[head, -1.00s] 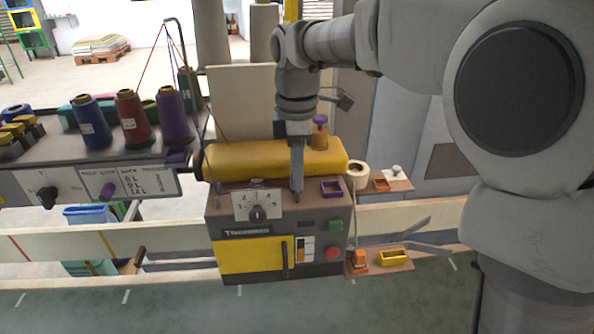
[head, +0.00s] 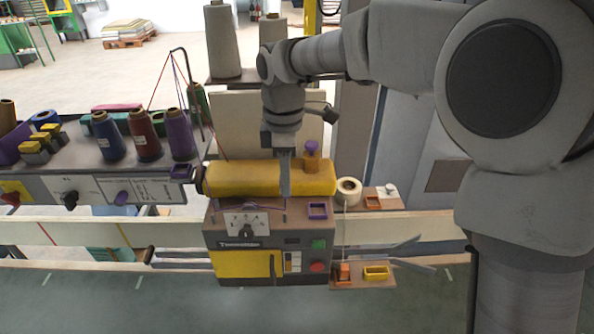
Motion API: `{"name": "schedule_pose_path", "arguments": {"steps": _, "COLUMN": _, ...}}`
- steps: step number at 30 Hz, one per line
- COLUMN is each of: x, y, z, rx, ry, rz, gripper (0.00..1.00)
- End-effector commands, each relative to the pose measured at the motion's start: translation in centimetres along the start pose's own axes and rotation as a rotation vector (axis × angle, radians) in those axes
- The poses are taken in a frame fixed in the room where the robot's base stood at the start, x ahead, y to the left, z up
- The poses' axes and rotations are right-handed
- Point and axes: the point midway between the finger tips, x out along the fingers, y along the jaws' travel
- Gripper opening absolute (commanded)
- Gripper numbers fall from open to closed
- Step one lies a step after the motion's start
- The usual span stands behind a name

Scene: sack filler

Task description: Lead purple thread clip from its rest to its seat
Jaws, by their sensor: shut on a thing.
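My gripper (head: 285,190) points down in front of the yellow roller (head: 232,179), above the machine's top. Its fingers are shut; what is between them is too small or hidden to make out, so I cannot pick out the purple thread clip. A purple open frame (head: 318,211) sits on the machine top, right of my fingertips. A similar purple frame (head: 181,171) is at the right end of the spool shelf. I cannot tell which one is the rest or the seat. A purple spool (head: 179,136) stands on the shelf.
The machine (head: 232,241) has a dial, a yellow door, and green and red buttons. An orange post with a purple knob (head: 311,147) stands close right of my gripper. A white roll (head: 348,190) is further right. Small side shelves hold orange and yellow frames (head: 375,273).

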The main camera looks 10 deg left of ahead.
Motion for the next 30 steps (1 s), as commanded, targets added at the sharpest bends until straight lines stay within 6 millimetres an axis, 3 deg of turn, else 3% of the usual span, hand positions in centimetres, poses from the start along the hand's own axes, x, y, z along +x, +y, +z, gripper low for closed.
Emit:
{"name": "schedule_pose_path", "arguments": {"steps": 8, "x": 0.1, "y": 0.0, "z": 0.7, "rx": 0.0, "ry": 0.001, "rz": 0.0, "gripper": 0.0}}
{"name": "schedule_pose_path", "arguments": {"steps": 30, "x": 0.0, "y": 0.0, "z": 5.9, "rx": 0.001, "ry": 0.001, "rz": 0.001, "gripper": 0.0}}
